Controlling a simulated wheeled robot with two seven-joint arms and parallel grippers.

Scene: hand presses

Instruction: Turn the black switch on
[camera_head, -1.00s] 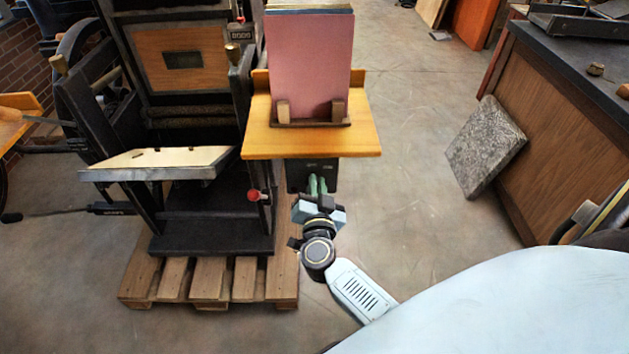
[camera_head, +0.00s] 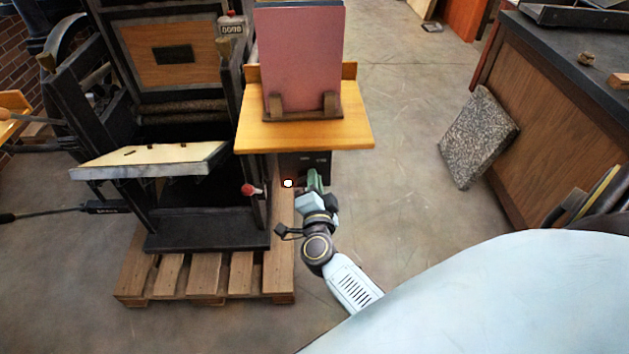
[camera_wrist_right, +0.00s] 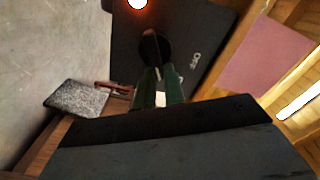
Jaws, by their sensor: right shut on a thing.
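The black switch (camera_wrist_right: 153,45) is a round dark knob with a raised bar on the face of a dark box (camera_head: 318,163) under a small wooden shelf. The box face also fills the top of the right wrist view (camera_wrist_right: 200,30). My right gripper (camera_head: 314,180), with green fingers, is at the box, and its fingertips (camera_wrist_right: 157,72) are shut on the switch's bar. A small lamp (camera_head: 288,183) glows white with an orange rim; it also shows in the right wrist view (camera_wrist_right: 137,3). In the head view the switch is hidden. My left gripper is out of view.
The wooden shelf (camera_head: 350,137) above the box carries pink boards (camera_head: 300,60). A black press (camera_head: 205,238) with a red-knobbed lever (camera_head: 249,190) stands left on a wooden pallet (camera_head: 210,285). A grey stone slab (camera_head: 478,140) leans on the cabinet at right. Floor between is clear.

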